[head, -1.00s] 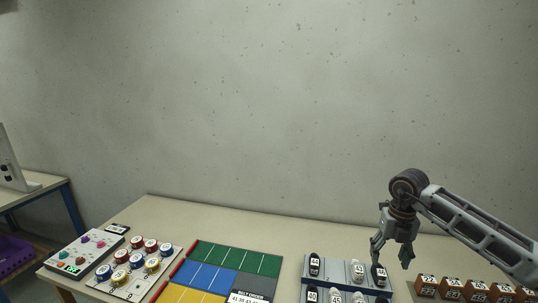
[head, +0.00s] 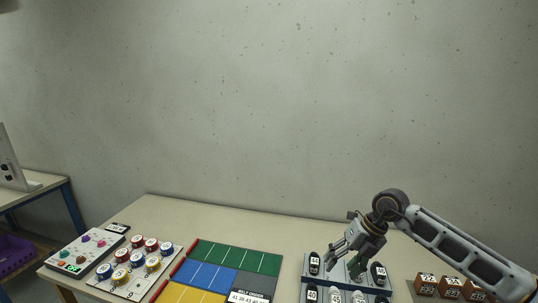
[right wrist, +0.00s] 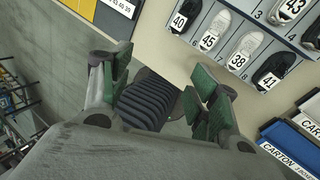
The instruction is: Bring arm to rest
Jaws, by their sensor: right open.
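My right gripper (head: 345,259) is above the right side of the table in the head view, over the blue-grey shoe rack (head: 322,280). In the right wrist view my right gripper (right wrist: 160,95) has its green-padded fingers apart with nothing held between them. Numbered shoes sit on the rack, among them a black shoe (head: 314,263) and another black shoe (head: 378,273). The wrist view shows a white shoe marked 45 (right wrist: 214,30). The gripper covers part of the rack's back row. My left gripper is not in view.
Brown numbered boxes (head: 451,287) stand at the right, under my right arm. A mat with green (head: 238,258), blue and yellow fields lies mid-table. The back wall is bare.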

